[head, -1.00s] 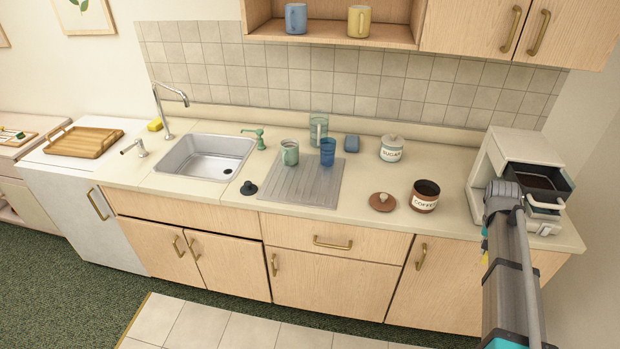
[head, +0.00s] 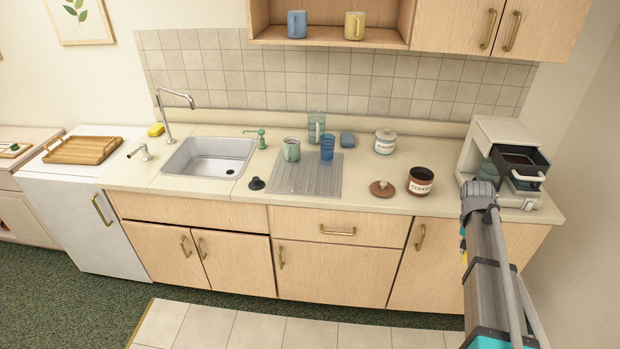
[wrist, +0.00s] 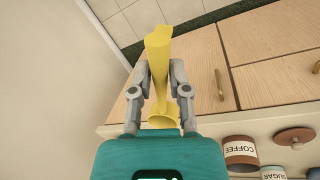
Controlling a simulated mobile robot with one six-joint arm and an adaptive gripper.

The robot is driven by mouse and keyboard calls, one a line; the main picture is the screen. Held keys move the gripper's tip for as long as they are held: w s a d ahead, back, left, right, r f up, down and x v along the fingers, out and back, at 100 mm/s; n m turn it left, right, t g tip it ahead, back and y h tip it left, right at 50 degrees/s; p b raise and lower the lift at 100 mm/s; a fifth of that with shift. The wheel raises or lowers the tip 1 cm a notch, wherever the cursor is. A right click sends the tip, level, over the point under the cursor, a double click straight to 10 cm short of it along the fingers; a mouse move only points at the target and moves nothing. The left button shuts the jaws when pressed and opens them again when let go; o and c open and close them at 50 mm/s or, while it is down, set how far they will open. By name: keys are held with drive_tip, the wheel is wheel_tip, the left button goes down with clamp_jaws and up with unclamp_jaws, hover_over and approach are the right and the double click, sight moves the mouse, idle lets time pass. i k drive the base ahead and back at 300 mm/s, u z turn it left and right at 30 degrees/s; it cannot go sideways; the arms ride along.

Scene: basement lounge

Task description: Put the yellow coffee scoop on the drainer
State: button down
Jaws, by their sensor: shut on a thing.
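My gripper (wrist: 160,72) is shut on the yellow coffee scoop (wrist: 157,52) in the wrist view, with a finger on each side of it. The scoop's wide end shows beyond the fingers and its flared other end near the palm. In the head view my arm hides most of the gripper, and only a sliver of yellow shows beside it at lower right. The grey ribbed drainer (head: 290,187) lies on the counter right of the sink, well to the left of my arm. A green mug (head: 291,150) and a blue cup (head: 327,148) stand at its back part.
The coffee jar (head: 421,181), its brown lid (head: 382,188) and the sugar jar (head: 385,142) stand between the drainer and the coffee machine (head: 497,146). A clear pitcher (head: 317,126) stands behind the drainer. A black stopper (head: 257,184) lies at its left. The drainer's front is bare.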

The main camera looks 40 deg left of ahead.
sight(323, 176)
drive_tip(key=k, duration=0.85)
drive_tip(key=u, duration=0.4)
drive_tip(key=i, duration=1.2)
drive_tip(key=u, duration=0.65)
drive_tip(key=i, duration=0.95)
drive_tip(key=z, duration=0.3)
